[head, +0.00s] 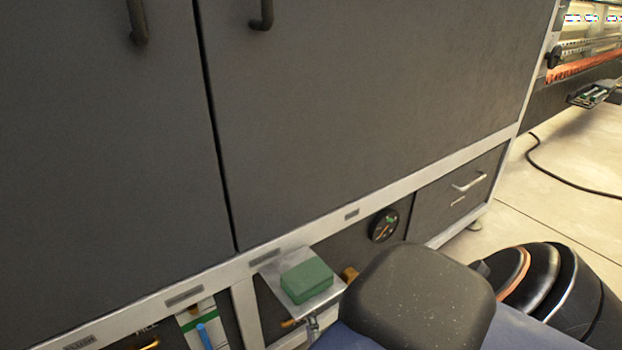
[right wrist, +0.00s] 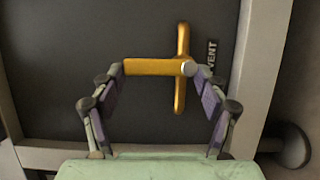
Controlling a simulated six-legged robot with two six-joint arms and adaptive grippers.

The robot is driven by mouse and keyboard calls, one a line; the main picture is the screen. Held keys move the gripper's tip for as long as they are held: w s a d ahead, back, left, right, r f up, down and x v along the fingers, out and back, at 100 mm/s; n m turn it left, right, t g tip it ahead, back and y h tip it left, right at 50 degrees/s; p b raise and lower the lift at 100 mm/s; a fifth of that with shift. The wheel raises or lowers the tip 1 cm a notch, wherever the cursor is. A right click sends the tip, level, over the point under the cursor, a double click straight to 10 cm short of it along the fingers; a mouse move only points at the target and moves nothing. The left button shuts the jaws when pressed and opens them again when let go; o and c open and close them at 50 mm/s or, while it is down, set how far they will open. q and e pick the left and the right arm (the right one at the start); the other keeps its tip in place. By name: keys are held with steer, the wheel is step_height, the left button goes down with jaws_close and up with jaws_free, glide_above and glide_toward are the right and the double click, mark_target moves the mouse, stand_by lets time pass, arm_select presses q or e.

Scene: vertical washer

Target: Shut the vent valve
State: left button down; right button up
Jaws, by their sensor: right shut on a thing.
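A yellow valve handle (right wrist: 150,67) with a yellow crossbar (right wrist: 180,95) shows in the right wrist view, in front of a dark panel and beside a VENT label (right wrist: 212,58). My right gripper (right wrist: 157,70) is shut on this vent valve handle, with one fingertip at each end of the bar that lies across the picture. In the head view, a yellow piece (head: 348,274) shows low on the machine, partly covered by my dark arm link; I cannot tell if it is the same handle. My left gripper is not in view.
A drawer handle (head: 468,181) is at right. A cable (head: 565,178) lies on open floor.

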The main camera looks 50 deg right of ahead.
steer(key=o, duration=1.4)
steer(key=shift+w+d+r, duration=0.15)
steer(key=shift+d+r, duration=0.1)
steer(key=shift+r, duration=0.2)
steer(key=shift+o, duration=0.6)
steer(key=shift+a+f, duration=0.1)
steer(key=shift+a, duration=0.05)
steer(key=shift+a+f, duration=0.1)
step_height(320, 180, up, 10)
